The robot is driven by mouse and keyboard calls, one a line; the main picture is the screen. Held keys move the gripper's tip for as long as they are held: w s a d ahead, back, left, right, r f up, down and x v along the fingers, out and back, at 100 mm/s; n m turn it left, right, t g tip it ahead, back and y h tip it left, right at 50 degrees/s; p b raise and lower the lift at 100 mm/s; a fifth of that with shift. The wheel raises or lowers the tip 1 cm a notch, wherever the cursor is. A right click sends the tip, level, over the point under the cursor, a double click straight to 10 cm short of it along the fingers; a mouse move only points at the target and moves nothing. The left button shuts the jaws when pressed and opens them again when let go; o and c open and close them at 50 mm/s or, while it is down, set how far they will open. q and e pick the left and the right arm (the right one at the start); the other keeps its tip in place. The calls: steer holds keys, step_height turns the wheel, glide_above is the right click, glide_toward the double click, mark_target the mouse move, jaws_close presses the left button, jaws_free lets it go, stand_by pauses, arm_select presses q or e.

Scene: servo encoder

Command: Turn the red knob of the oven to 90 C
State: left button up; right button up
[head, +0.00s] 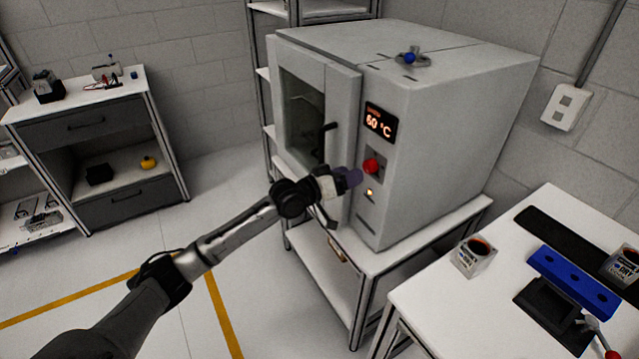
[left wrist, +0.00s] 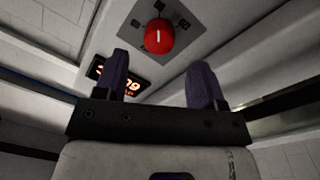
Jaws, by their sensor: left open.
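The grey oven (head: 440,130) stands on a white table, with its display (head: 380,121) reading 60 °C. The red knob (head: 371,166) sits on the front panel below the display. My left gripper (head: 350,178) is just in front of the panel, to the left of the knob and slightly lower, apart from it. In the left wrist view the red knob (left wrist: 159,36) shows beyond the gap between the purple fingers of the left gripper (left wrist: 164,75), which are open and empty. A white mark shows on the knob. The display (left wrist: 118,75) is partly hidden behind a finger. My right gripper is not seen.
A white table (head: 440,300) at the right holds cups, a blue block (head: 573,280) and tools. Open floor lies left.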

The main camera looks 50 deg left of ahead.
arm_select(q)
steer(key=p+v, duration=0.1)
steer(key=v, duration=0.8)
steer(key=shift+s, duration=0.15)
steer(key=shift+r, duration=0.1)
stand_by(0.4)
